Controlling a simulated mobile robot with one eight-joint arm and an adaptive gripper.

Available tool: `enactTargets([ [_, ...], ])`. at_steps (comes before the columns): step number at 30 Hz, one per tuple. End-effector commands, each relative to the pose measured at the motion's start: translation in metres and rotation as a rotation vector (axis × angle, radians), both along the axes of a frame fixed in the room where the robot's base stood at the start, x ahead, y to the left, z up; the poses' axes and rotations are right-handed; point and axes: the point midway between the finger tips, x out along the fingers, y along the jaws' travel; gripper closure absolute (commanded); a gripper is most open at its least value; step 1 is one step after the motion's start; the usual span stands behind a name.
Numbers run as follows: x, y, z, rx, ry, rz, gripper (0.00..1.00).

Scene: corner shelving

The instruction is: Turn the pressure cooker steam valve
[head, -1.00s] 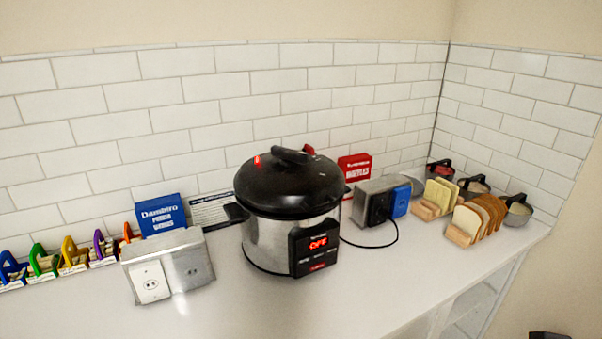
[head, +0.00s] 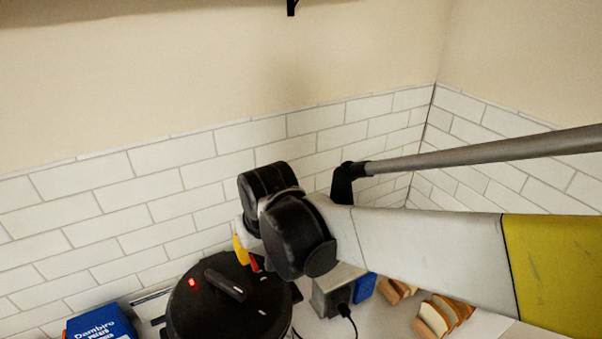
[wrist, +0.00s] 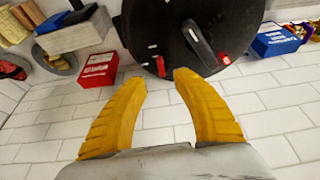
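The black-lidded pressure cooker (head: 215,312) is at the bottom of the head view, and its lid (wrist: 160,22) fills the top middle of the wrist view. A small red piece (wrist: 161,66) on the lid's rim lies just beyond and between my fingertips; it also shows beside my finger in the head view (head: 254,263). A second red piece (wrist: 225,59) is farther along the rim, beyond the lid handle (wrist: 198,44). I cannot tell which is the steam valve. My gripper (wrist: 160,80) has yellow fingers, open and apparently empty; it also shows in the head view (head: 245,256).
A blue box (head: 103,326) stands left of the cooker. A grey outlet block (head: 330,296) and bread slices (head: 432,316) are to the right. A red box (wrist: 98,70) is near my fingers in the wrist view. The tiled wall (head: 110,211) is close behind.

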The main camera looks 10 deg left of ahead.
Motion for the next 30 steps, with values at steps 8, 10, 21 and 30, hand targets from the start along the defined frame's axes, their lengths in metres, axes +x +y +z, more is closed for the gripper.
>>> enactTargets([
  [8, 0.016, 0.012, -0.05, 0.001, -0.001, -0.002, 0.66],
  [10, 0.02, 0.015, -0.062, 0.001, -0.001, -0.002, 0.66],
  [21, 0.03, 0.024, -0.094, 0.001, -0.001, -0.002, 0.66],
  [30, 0.03, 0.023, -0.094, 0.001, -0.001, -0.002, 0.88],
])
